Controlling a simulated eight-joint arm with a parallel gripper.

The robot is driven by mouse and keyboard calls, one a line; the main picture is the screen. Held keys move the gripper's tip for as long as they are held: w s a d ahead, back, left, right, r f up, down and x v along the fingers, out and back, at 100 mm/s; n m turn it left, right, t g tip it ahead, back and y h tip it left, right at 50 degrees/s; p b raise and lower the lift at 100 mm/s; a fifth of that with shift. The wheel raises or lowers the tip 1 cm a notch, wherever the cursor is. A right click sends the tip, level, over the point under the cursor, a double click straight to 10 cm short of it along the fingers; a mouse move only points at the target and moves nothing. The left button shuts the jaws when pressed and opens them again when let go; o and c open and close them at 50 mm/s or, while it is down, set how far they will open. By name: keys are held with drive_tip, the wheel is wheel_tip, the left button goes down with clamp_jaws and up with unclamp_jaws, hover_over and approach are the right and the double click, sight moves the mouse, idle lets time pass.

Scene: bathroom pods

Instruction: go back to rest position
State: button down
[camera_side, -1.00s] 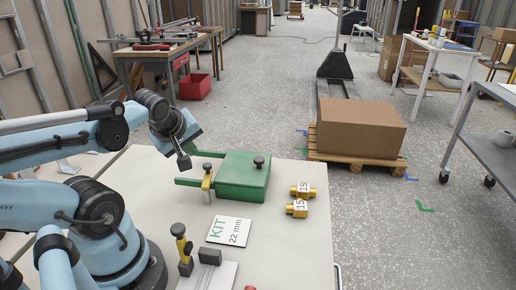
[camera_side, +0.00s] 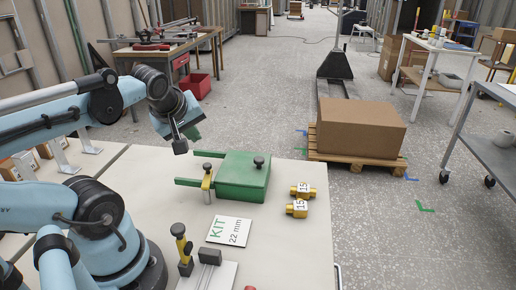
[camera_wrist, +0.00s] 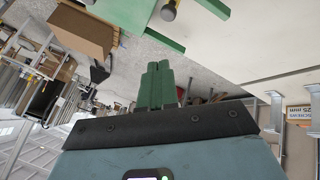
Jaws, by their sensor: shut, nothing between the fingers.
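My gripper (camera_side: 193,134) is in the air above the far left part of the pale worktable (camera_side: 283,245), behind and left of the green block fixture (camera_side: 241,177). Its green fingers are small in the side view. In the wrist view, the gripper (camera_wrist: 158,84) shows its green fingers close together with nothing between them. The green fixture, with its dark knob and two arms, stays on the table below. Part of it shows at the top of the wrist view (camera_wrist: 167,40).
Two brass fittings marked 15 (camera_side: 297,208) lie right of the fixture. A "KIT 22 mm" card (camera_side: 229,230) and a yellow-handled clamp (camera_side: 182,243) are nearer. A cardboard box (camera_side: 360,128) sits on a pallet beyond the table. The air around my gripper looks clear.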

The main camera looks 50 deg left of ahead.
drive_tip(key=w+d+f+m+h, duration=0.1)
drive_tip(key=w+d+m+h, duration=0.1)
drive_tip(key=d+m, duration=0.5)
drive_tip(key=w+d+f+m+t+h, duration=0.1)
drive_tip(key=w+d+m+h, duration=0.1)
drive_tip(key=d+m, duration=0.5)
drive_tip(key=w+m, duration=0.1)
drive_tip(key=m, duration=0.1)
drive_tip(key=shift+w+f+m+t+h, duration=0.3)
drive_tip(key=shift+w+f+h, duration=0.1)
drive_tip(key=shift+d, duration=0.1)
